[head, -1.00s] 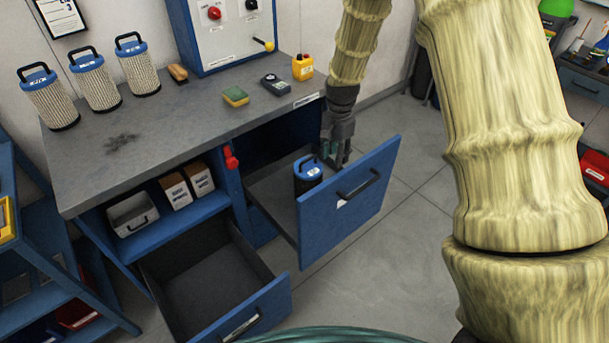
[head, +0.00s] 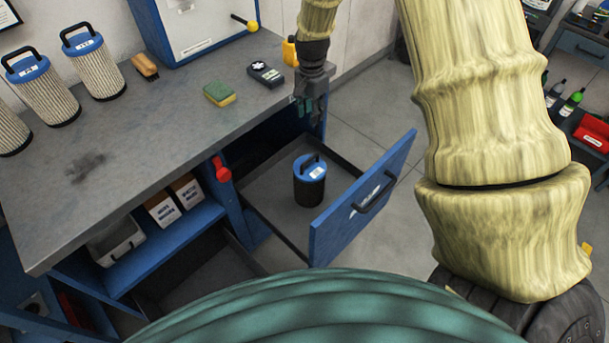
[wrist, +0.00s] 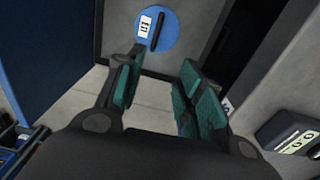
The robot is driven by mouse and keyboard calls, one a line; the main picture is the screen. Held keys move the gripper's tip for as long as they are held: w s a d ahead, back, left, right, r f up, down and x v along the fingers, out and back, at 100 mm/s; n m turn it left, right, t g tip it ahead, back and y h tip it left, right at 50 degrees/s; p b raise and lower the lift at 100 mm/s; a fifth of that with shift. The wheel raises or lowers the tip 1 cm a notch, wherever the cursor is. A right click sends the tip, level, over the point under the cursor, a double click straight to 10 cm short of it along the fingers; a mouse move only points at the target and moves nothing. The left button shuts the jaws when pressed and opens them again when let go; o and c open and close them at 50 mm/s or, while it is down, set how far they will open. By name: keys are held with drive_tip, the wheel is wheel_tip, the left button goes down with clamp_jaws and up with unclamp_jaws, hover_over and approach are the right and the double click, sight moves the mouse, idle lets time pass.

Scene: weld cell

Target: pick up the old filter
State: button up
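A dark filter with a blue cap and black handle (head: 309,184) stands upright in the open upper right drawer (head: 362,210); it looks like the old filter. Its round blue cap also shows at the top of the wrist view (wrist: 172,38), beyond the fingertips. My gripper (head: 309,112) is above and behind the filter, near the bench's right end, and apart from it. In the wrist view my gripper's green-padded fingers (wrist: 160,80) are spread, with nothing between them.
Lighter filters (head: 94,66) stand on the bench (head: 150,130) at left. A brush (head: 145,67), sponge (head: 219,93) and dark meter (head: 266,74) lie along the bench. A red handle (head: 221,168) sticks out beside the drawer. Floor right of the drawer is clear.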

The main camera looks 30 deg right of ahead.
drive_tip(key=f, duration=0.1)
drive_tip(key=b, duration=0.9)
hover_over(310, 158)
drive_tip(key=f, duration=0.9)
drive_tip(key=shift+w+d+f, duration=0.3)
drive_tip(key=shift+f, duration=0.05)
wheel_tip(310, 158, down, 4)
drive_tip(key=shift+f, duration=0.2)
drive_tip(key=shift+s+a+f+p, duration=0.2)
drive_tip(key=shift+f+p, duration=0.2)
drive_tip(key=shift+f, duration=0.65)
drive_tip(key=shift+s+a+f+p, duration=0.15)
drive_tip(key=shift+f+p, duration=0.25)
drive_tip(key=shift+f, duration=1.3)
clamp_jaws()
